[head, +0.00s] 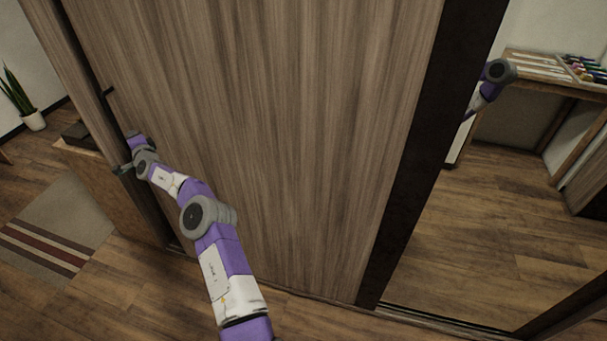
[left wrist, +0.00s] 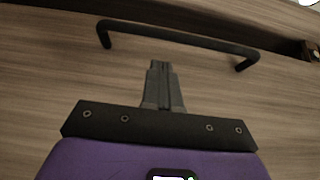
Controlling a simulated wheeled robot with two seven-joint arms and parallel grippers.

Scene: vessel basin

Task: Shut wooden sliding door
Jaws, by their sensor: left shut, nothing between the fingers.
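The wooden sliding door (head: 270,130) is a tall brown panel with vertical grain filling the middle of the head view. Its black bar handle (left wrist: 180,38) crosses the upper part of the left wrist view; a dark end of it shows near the door's left side in the head view (head: 108,91). My left gripper (head: 120,170) is at the door's left edge. In the left wrist view its fingers (left wrist: 163,68) are shut and empty, pointing at the handle bar without gripping it. Whether they touch the door cannot be told. My right gripper is not in view.
A dark vertical frame (head: 430,140) borders the door's right side, with an open gap and wooden floor (head: 460,240) beyond. A wooden desk (head: 545,75) with small coloured items stands at the right. At the left are a potted plant (head: 34,120) and a striped rug (head: 60,220).

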